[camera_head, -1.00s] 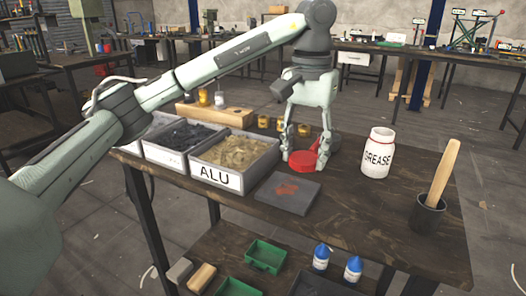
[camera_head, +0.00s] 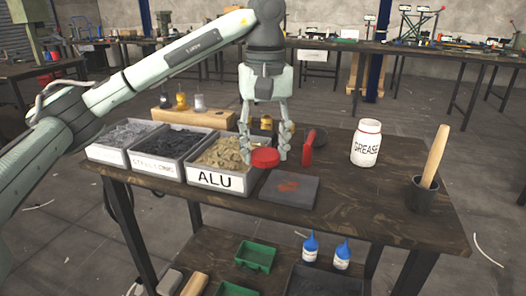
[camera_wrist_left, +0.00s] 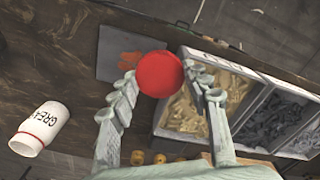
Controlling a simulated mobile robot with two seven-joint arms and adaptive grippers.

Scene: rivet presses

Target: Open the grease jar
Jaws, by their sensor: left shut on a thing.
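The white grease jar (camera_head: 366,146), labelled GREASE, stands upright on the dark table to the right, with no lid on its mouth. It also shows in the left wrist view (camera_wrist_left: 40,128), with its mouth at lower left. My left gripper (camera_head: 265,154) points down and is shut on a round red lid (camera_head: 264,158). In the left wrist view the red lid (camera_wrist_left: 159,74) sits between the fingertips. The lid is near the ALU bin's right edge and the grey plate, apart from the jar. My right gripper is not in view.
The ALU bin (camera_head: 213,180) and two more bins stand at left. A grey plate (camera_head: 290,190) with a red-brown smear lies in front. A red-handled tool (camera_head: 308,146) stands behind it. A dark cup (camera_head: 422,197) holds a wooden stick. Table around the jar is clear.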

